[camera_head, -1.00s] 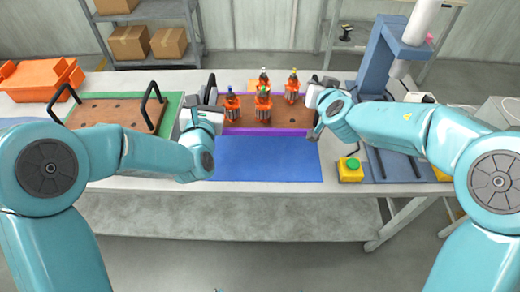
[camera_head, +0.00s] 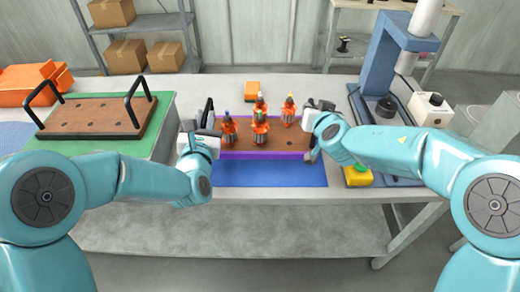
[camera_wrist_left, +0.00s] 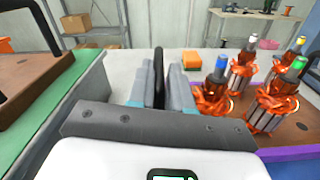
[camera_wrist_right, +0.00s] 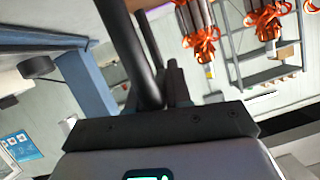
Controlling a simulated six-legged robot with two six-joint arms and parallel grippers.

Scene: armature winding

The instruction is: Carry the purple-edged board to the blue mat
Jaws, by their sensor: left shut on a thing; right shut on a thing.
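The purple-edged board (camera_head: 265,155) has a brown top and carries several copper-wound armatures (camera_head: 260,128) standing upright. It lies level over the rear part of the blue mat (camera_head: 270,176), whose front strip is bare. I cannot tell whether the board touches the mat. My left gripper (camera_head: 206,128) is shut on the board's left black handle; the handle shows between its fingers in the left wrist view (camera_wrist_left: 159,78). My right gripper (camera_head: 318,112) is shut on the right handle, which shows as a dark bar in the right wrist view (camera_wrist_right: 135,50).
Another brown board (camera_head: 95,116) with two black handles sits on a green mat (camera_head: 160,135) at left. An orange bin (camera_head: 35,82) is behind it. A blue press (camera_head: 378,70) and a yellow button box (camera_head: 357,177) stand at right. A small orange block (camera_head: 252,90) lies behind the board.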

